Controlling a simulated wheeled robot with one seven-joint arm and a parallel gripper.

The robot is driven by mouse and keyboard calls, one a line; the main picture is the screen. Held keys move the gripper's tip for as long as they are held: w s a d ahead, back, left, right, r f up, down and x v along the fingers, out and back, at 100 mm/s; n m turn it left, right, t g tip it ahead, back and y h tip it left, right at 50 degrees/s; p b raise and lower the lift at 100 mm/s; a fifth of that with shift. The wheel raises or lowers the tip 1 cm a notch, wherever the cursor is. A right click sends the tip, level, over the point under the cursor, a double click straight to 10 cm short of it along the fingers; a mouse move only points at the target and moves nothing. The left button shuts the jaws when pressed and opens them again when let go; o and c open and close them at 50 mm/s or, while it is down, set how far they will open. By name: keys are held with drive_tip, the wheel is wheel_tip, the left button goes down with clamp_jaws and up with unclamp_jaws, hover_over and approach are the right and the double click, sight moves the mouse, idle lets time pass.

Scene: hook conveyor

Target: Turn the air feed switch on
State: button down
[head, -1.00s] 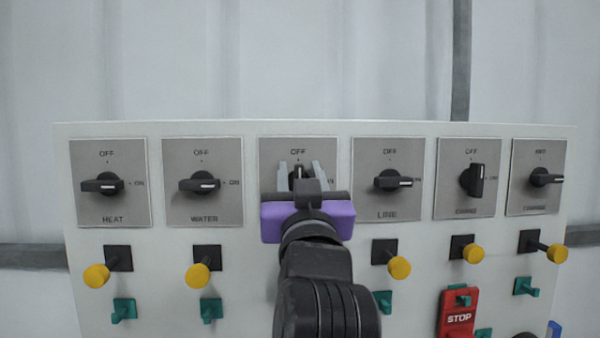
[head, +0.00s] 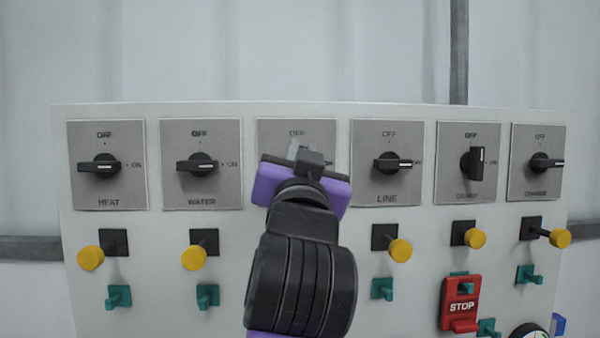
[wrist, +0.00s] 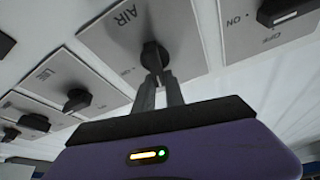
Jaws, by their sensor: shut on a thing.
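The air switch plate (head: 270,133) is third from the left on the panel, between WATER and LINE. My gripper (head: 298,152) stands in front of it and hides its knob and most of its lettering in the head view. In the wrist view the AIR plate (wrist: 122,32) is upside down, and its black knob (wrist: 153,54) shows just beyond the fingertips. My gripper (wrist: 156,78) has its two grey fingers close together, shut on this knob. The purple gripper body is tilted in the head view. The knob's pointer direction cannot be made out.
The WATER knob (head: 201,165) and LINE knob (head: 391,163) flank the air switch, both lying sideways. Yellow push knobs (head: 194,257) and green levers (head: 207,296) stick out below. A red STOP box (head: 461,303) is at lower right.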

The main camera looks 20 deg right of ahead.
drive_tip(key=shift+d+f+m+g+h+b, duration=0.3)
drive_tip(key=shift+m+g+b, duration=0.8)
drive_tip(key=shift+m, duration=1.9)
drive_tip(key=shift+d+f+m+g+h+b, duration=0.1)
drive_tip(key=shift+f+m+g+h+b, duration=0.7)
drive_tip(key=shift+m, duration=2.2)
drive_tip(key=shift+d+r+m+g+h+b, duration=0.1)
drive_tip(key=shift+m+g+b, duration=1.35)
drive_tip(key=shift+m, duration=1.55)
